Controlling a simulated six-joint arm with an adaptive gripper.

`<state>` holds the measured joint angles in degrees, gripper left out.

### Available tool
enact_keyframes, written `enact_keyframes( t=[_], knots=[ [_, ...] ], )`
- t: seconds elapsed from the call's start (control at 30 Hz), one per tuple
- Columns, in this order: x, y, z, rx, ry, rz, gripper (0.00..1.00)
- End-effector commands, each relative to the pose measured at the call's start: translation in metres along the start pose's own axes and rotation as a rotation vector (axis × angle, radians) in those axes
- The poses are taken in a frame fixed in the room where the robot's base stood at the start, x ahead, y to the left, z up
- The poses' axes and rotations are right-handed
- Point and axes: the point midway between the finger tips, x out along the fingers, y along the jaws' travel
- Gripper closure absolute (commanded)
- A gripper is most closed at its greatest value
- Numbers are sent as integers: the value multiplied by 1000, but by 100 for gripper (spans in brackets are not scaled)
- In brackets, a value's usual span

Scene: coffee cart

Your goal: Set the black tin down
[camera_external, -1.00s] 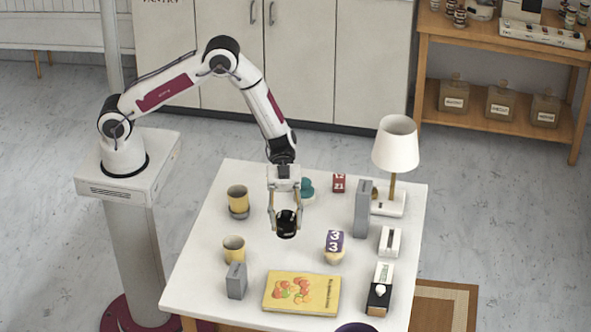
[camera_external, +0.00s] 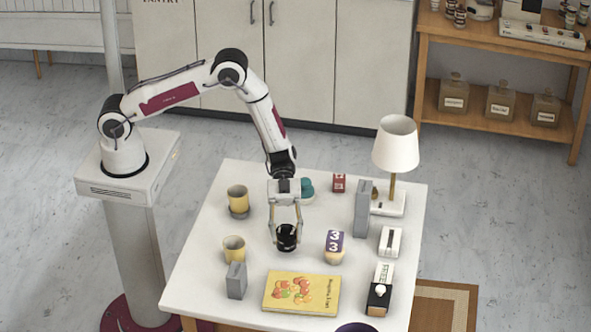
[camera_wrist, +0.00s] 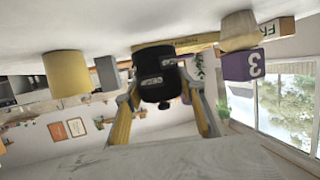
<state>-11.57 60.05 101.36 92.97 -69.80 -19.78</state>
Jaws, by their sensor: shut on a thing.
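The black tin (camera_external: 287,238) is held between the fingers of my gripper (camera_external: 286,232), over the middle of the white table (camera_external: 205,275). In the wrist view the black tin (camera_wrist: 160,75) sits between the two yellowish fingers of my gripper (camera_wrist: 163,95). The tin is low, close to the tabletop; I cannot tell whether it touches. My fingers cover part of its sides.
A yellow cup (camera_external: 234,248) and a grey block (camera_external: 236,281) stand to the left. A yellow book (camera_external: 301,294) lies in front. A lamp (camera_external: 396,150) stands at the back right.

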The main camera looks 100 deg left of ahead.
Motion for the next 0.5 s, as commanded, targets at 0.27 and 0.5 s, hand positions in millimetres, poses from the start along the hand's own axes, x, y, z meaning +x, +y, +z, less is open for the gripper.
enact_keyframes(
  t=[0.27,0.5],
  knots=[
    [8,0,23,-2,1,0,100],
    [10,0,26,1,1,-1,100]
  ],
)
